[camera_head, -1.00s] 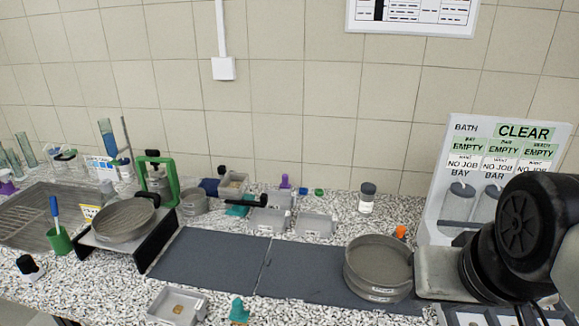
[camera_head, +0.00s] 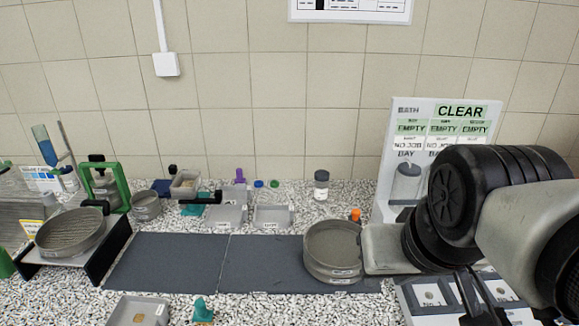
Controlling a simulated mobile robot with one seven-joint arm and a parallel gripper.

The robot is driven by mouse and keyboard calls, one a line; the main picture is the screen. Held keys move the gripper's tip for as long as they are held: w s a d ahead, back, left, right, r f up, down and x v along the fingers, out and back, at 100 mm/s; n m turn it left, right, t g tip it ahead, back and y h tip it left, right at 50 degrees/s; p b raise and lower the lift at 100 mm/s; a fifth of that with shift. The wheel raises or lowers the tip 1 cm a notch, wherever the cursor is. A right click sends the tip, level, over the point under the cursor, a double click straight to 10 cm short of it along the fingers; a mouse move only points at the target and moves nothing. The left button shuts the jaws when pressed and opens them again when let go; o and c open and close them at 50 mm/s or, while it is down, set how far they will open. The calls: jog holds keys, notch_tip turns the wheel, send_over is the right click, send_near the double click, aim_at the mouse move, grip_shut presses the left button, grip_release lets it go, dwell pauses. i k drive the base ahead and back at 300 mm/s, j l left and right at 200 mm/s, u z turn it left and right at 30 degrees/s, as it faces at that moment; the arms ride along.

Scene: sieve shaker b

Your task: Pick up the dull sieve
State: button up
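A round matte grey sieve (camera_head: 334,252) stands on the right part of the dark mat. It has pale labels on its front and looks like more than one stacked ring. Another round sieve (camera_head: 70,232), with a brownish mesh and a shinier rim, sits in the black-sided stand at the left. I cannot tell for sure which one is the dull sieve. My black and grey arm comes in from the right. Dark slender parts that look like my gripper (camera_head: 476,295) show below it at the lower right, away from both sieves. The arm hides much of it, and its opening is unclear.
The dark mat (camera_head: 165,262) is bare left of the grey sieve. Small trays (camera_head: 272,217), a lidded jar (camera_head: 321,185) and a green clamp frame (camera_head: 103,180) stand behind. A status board (camera_head: 432,150) reading CLEAR stands behind my arm. A tray (camera_head: 137,312) lies in front.

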aim_at(71, 233)
jog(key=j, duration=4.15)
